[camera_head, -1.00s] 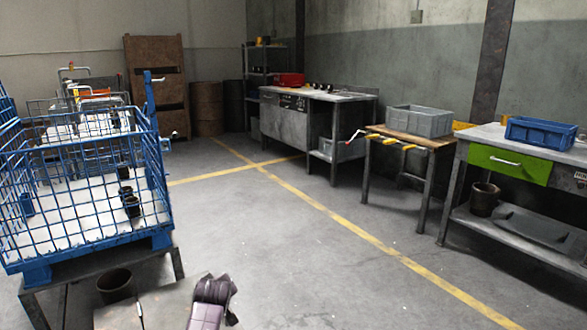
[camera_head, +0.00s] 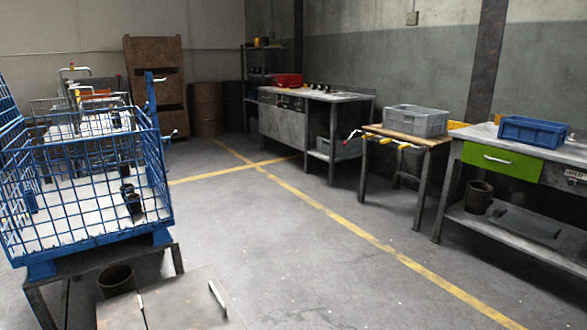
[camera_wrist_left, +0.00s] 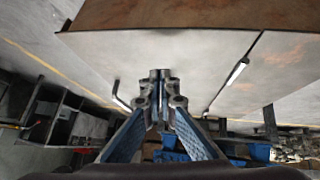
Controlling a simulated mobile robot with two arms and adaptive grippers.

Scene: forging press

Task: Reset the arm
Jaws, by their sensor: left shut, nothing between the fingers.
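My left gripper (camera_wrist_left: 160,76) shows in the left wrist view, with its fingers together and nothing between them. Beyond its fingertips is a pale flat cabinet (camera_wrist_left: 180,65) with two thin handles. The same cabinet (camera_head: 180,305) is at the bottom of the head view. No arm or gripper of mine shows in the head view now. My right gripper is in neither view now.
A blue wire cage (camera_head: 85,235) with dark cups (camera_head: 133,204) stands at left. A dark bin (camera_head: 116,281) is below it. Benches with a grey crate (camera_head: 415,120) and a blue crate (camera_head: 533,131) line the right. The middle floor (camera_head: 270,240) is clear.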

